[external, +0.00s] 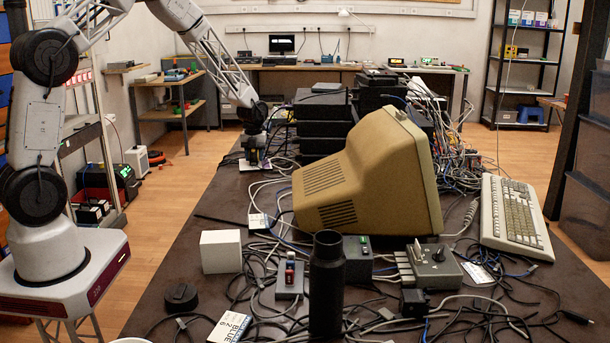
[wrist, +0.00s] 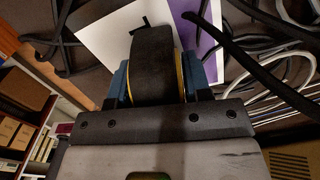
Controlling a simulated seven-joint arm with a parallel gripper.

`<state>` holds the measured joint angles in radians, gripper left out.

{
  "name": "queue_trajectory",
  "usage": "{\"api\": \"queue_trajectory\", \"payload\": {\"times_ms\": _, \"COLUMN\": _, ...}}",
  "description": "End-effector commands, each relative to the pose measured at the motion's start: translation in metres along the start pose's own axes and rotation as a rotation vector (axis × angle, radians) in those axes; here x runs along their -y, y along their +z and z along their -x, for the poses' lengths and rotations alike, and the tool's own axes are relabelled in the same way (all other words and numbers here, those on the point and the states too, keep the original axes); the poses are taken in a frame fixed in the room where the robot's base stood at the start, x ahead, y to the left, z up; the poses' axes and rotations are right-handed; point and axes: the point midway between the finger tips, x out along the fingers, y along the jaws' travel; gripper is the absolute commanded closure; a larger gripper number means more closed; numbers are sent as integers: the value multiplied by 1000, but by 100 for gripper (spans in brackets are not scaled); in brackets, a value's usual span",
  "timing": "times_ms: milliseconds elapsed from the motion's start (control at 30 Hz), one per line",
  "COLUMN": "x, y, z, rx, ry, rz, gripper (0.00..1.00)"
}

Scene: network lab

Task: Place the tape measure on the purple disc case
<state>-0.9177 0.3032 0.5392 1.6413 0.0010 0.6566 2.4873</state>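The tape measure (wrist: 155,65), black with yellow edges, sits between the two blue-padded fingers of my gripper (wrist: 158,85) in the wrist view. The fingers press on it from both sides. The purple disc case (wrist: 207,35) lies beyond it, showing a purple strip beside a large white area, partly hidden by the tape measure and a black cable. In the external view my gripper (external: 255,156) is low over the far left part of the table, with a white edge of the case (external: 247,167) below it. I cannot tell whether the tape measure touches the case.
Cables run around the case. A beige monitor (external: 365,175) stands to the right of my gripper, and stacked black boxes (external: 320,125) stand close behind it. A white box (external: 221,251), a black bottle (external: 327,285) and a keyboard (external: 515,216) are nearer the camera.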

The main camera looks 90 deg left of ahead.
Motion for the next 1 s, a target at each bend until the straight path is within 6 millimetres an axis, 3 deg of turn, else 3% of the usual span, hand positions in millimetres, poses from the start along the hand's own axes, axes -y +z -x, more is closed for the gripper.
{"api": "queue_trajectory", "payload": {"times_ms": 100, "x": 0, "y": 0, "z": 0, "rx": 0, "ry": 0, "rz": 0, "gripper": 41}}
{"api": "queue_trajectory", "payload": {"times_ms": 567, "x": 0, "y": 0, "z": 7, "rx": 0, "ry": 0, "rz": 0, "gripper": 41}}
{"api": "queue_trajectory", "payload": {"times_ms": 767, "x": 0, "y": 0, "z": 26, "rx": 1, "ry": -1, "rz": 0, "gripper": 41}}
{"api": "queue_trajectory", "payload": {"times_ms": 1000, "x": 0, "y": 0, "z": 64, "rx": 1, "ry": -1, "rz": 0, "gripper": 41}}
